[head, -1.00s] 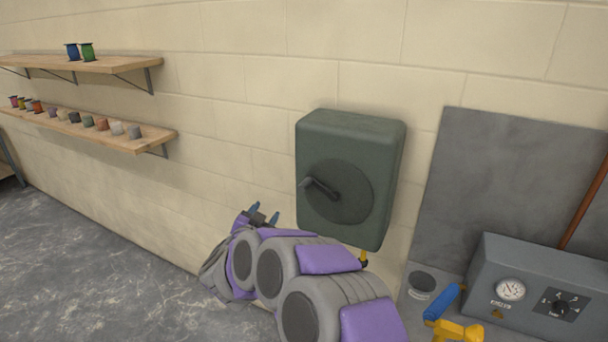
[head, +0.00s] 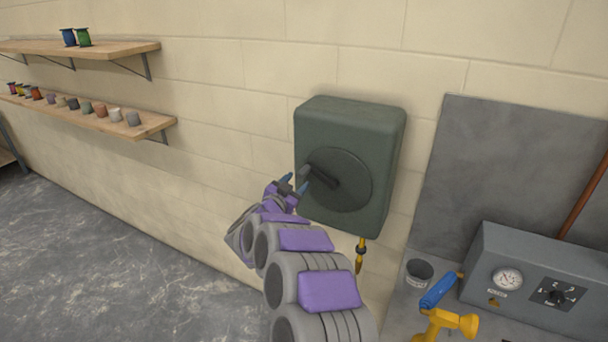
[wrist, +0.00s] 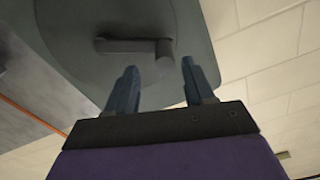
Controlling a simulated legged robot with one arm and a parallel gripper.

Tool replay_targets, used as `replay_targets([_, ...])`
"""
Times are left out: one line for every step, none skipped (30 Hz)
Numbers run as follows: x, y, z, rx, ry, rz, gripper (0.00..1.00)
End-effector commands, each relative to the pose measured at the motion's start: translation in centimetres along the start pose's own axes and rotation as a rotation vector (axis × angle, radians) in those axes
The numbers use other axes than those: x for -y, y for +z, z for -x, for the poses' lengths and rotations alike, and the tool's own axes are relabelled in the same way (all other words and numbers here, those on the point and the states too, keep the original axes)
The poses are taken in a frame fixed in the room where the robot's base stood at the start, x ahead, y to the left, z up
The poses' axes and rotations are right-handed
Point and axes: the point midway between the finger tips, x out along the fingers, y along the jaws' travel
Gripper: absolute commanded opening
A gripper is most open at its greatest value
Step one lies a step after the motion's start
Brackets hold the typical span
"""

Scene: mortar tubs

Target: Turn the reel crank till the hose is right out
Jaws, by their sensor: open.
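The dark green hose reel box (head: 379,122) is fixed to the wall, with a round disc on its front face. The dark crank (head: 324,178) sits on that disc, its handle end toward the upper left. A short yellow hose end (head: 360,258) hangs from under the box. My gripper (head: 295,181) is open and just left of the crank's handle. In the wrist view the crank (wrist: 130,46) lies beyond the two blue fingertips (wrist: 160,68), its handle end between them in the picture. I cannot tell whether they touch it.
Two wooden shelves with spools and small pots (head: 95,109) are on the wall at the left. At the lower right are a grey panel box (head: 533,272) with a gauge and dial, a cup (head: 419,271), and a blue-and-yellow tool (head: 447,318). The left floor is clear.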

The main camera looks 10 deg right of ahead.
Motion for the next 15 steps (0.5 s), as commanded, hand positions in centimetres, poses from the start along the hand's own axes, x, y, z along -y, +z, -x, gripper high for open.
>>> replay_targets([0.0, -0.1, -0.9, -0.007, 0.002, -0.001, 0.53])
replay_targets([0.1, -0.1, -1.3, -0.006, 0.002, -0.001, 0.53])
replay_targets([0.1, -0.1, -1.9, -0.005, 0.002, 0.000, 0.53])
replay_targets([0.1, 0.0, -2.3, -0.004, 0.002, 0.000, 0.53])
replay_targets([0.1, 0.0, -2.8, -0.004, 0.001, 0.000, 0.53])
replay_targets([0.1, -0.1, -3.4, -0.005, 0.001, -0.001, 0.53])
replay_targets([0.1, -0.1, -3.7, -0.005, 0.001, 0.000, 0.53])
replay_targets([0.1, 0.0, -4.0, -0.005, 0.001, 0.001, 0.53])
replay_targets([0.1, 0.0, -4.4, -0.004, 0.002, 0.002, 0.53])
replay_targets([0.1, 0.0, -4.7, -0.004, 0.001, 0.001, 0.53])
replay_targets([0.1, 0.0, -4.9, -0.003, 0.001, 0.001, 0.53])
replay_targets([0.1, -0.1, -5.3, -0.003, 0.000, -0.001, 0.53])
replay_targets([0.1, -0.2, -5.5, -0.003, -0.001, -0.002, 0.53])
replay_targets([0.1, -0.2, -5.7, -0.003, -0.001, -0.003, 0.53])
replay_targets([0.0, -0.2, -5.9, -0.003, -0.001, -0.003, 0.53])
